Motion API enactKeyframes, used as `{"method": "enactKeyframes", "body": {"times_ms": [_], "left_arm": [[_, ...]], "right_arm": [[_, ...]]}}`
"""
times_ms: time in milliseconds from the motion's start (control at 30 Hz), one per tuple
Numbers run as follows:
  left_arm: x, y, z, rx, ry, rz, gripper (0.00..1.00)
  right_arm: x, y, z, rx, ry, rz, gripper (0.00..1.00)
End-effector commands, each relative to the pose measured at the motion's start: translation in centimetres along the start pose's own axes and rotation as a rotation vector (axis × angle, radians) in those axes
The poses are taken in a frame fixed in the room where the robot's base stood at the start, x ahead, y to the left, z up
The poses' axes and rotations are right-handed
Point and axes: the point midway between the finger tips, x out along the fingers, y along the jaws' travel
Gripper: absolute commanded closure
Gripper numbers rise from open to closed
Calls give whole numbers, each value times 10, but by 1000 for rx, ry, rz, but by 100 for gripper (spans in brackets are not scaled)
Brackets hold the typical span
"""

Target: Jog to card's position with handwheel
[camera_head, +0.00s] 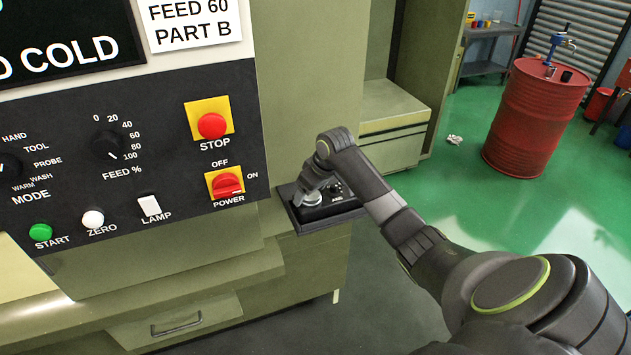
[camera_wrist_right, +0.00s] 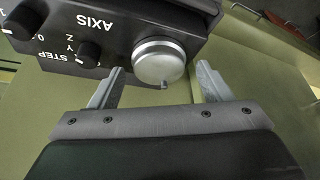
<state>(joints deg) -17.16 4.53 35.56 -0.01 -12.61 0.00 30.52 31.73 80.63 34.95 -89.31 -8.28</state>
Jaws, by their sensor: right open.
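The silver handwheel (camera_wrist_right: 158,62) sits on a black pendant box (camera_wrist_right: 125,22) with an AXIS knob (camera_wrist_right: 88,54) and a STEP knob (camera_wrist_right: 22,24). My right gripper (camera_wrist_right: 159,72) is open, with one finger on each side of the handwheel; I cannot tell whether they touch it. In the head view my right gripper (camera_head: 307,190) is at the handwheel (camera_head: 312,199) on the box (camera_head: 335,210), partly covering it. The white card (camera_head: 192,24) reads FEED 60 PART B, with its top cut off. My left gripper is not in view.
The control panel (camera_head: 150,165) has a red STOP button (camera_head: 211,125), a POWER switch (camera_head: 228,185), a FEED knob (camera_head: 107,146) and START, ZERO and LAMP controls. A display (camera_head: 60,40) partly reads COLD. A red drum (camera_head: 535,115) stands on the green floor at right.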

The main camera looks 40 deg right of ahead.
Motion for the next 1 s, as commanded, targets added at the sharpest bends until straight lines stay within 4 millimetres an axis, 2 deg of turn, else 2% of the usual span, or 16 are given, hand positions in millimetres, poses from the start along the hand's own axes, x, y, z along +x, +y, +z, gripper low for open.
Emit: {"method": "enactKeyframes", "body": {"times_ms": [167,233,700,800,1000], "left_arm": [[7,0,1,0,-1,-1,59],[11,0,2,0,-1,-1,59],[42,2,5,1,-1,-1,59],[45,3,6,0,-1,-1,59],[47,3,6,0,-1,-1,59]], "right_arm": [[-18,1,0,-2,3,4,28],[-30,2,0,-4,4,6,28],[-141,1,0,-3,3,5,28],[-156,1,-1,-2,3,4,28],[-170,0,0,-1,0,0,28]]}}
